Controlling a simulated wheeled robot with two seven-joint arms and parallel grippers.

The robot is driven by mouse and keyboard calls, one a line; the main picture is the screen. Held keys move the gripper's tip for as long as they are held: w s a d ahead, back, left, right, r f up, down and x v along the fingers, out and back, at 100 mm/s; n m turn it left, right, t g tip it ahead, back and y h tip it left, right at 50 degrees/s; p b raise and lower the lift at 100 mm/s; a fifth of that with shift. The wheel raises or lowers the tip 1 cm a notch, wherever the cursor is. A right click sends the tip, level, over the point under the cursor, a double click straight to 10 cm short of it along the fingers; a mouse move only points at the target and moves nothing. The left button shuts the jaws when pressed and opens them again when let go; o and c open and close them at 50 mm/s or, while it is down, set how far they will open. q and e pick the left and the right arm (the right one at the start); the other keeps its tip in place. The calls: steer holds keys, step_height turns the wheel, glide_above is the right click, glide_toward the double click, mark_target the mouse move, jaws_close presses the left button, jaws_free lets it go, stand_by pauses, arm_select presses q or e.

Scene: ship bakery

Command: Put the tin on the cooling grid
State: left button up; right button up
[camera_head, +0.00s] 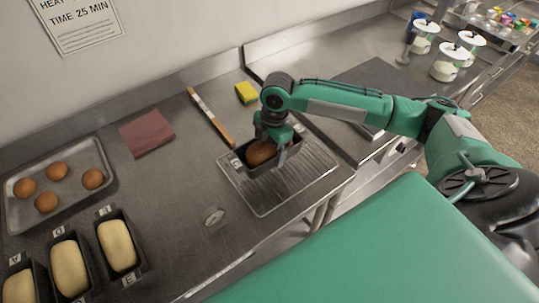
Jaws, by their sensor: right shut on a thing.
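A dark loaf tin (247,171) with a browned loaf (262,153) in it is at the cooling grid (309,182). The grid is a wire rack in a shallow metal frame on the steel counter. My right gripper (277,146) comes down over the tin's right end and is shut on it. The tin is over the grid's back left part. I cannot tell whether its base touches the wires. The gripper hides part of the tin. My left gripper is not in view.
Several tins with pale loaves (117,245) stand at the front left, near a tray (18,215) of buns. White tubs (447,63) stand at the back right.

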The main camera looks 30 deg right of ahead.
step_height(320, 180, down, 4)
steer(key=shift+r+p, duration=0.15)
steer(key=shift+p, duration=0.3)
steer(key=shift+f, duration=0.3)
steer(key=o, duration=1.1)
steer(key=shift+f, duration=0.1)
steer(key=shift+c, duration=0.2)
